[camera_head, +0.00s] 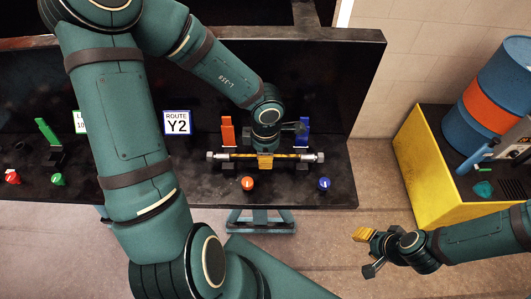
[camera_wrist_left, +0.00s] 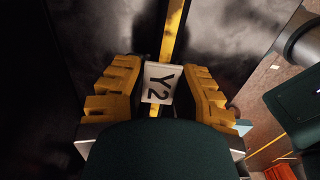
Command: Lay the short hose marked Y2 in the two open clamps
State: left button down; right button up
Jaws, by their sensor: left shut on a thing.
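The short hose (camera_head: 296,156), yellow and dark with metal end fittings, lies crosswise at the front of the black bench. Its white Y2 tag (camera_wrist_left: 158,83) shows between the fingers in the left wrist view. My left gripper (camera_head: 265,163) reaches down from above and is shut on the hose's middle. An orange lever (camera_head: 228,132) and a blue lever (camera_head: 303,130) stand upright behind the hose, marking the two open clamps. I cannot tell whether the hose rests in the clamps or is just above them. My right gripper (camera_head: 362,236) is off the bench at lower right; its opening is unclear.
A Y2 route sign (camera_head: 177,122) stands at the back of the bench. An orange knob (camera_head: 248,183) and a blue knob (camera_head: 324,184) sit in front of the hose. A green lever (camera_head: 46,131) stands at left. A yellow-sided box (camera_head: 428,165) and blue-orange drum (camera_head: 492,100) are at right.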

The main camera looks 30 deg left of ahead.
pick_arm(q)
jog(key=shift+f, duration=0.6)
jog(key=c, duration=0.8)
grip_release()
jog(key=shift+o, duration=0.2)
notch_tip(320, 180, up, 12)
